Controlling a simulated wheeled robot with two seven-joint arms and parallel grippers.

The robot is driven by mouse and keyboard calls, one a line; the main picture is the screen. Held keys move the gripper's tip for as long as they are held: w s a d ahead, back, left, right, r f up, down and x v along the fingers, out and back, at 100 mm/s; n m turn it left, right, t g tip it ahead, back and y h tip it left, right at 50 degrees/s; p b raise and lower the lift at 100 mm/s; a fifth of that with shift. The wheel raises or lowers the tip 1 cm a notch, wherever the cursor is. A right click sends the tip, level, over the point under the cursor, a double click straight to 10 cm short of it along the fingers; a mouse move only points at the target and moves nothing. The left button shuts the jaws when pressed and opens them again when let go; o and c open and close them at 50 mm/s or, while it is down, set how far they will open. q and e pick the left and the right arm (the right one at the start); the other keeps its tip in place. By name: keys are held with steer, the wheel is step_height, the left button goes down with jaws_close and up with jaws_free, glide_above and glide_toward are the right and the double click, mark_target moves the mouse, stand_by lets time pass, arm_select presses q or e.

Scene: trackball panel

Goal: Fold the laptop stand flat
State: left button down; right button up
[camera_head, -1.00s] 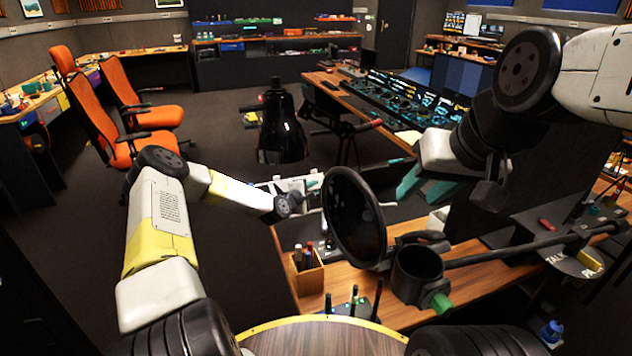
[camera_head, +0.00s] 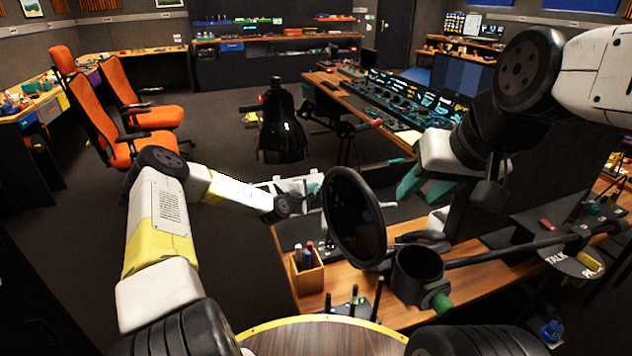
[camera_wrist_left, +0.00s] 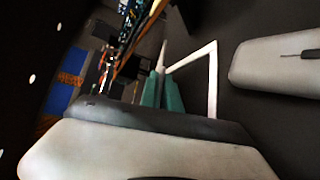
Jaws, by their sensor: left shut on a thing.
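The laptop stand shows in the left wrist view as a thin silver bent bar (camera_wrist_left: 213,82) beside my left gripper. In that view the teal fingers of my left gripper (camera_wrist_left: 161,88) are closed around a slim pale part between them, which appears to belong to the stand. In the head view my left gripper (camera_head: 313,188) is small and partly hidden behind the round black disc; the stand is mostly hidden there. My right gripper (camera_head: 420,185) hangs at the right, its teal fingers spread apart, with nothing seen between them.

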stand_by(0.6)
arm_select(q)
steer(key=f, duration=0.1)
steer(key=s+f, duration=0.1)
steer(key=f, duration=0.1)
steer(key=shift+d, duration=0.15)
steer(key=c, duration=1.6)
jaws_free()
steer(key=shift+v, duration=3.9)
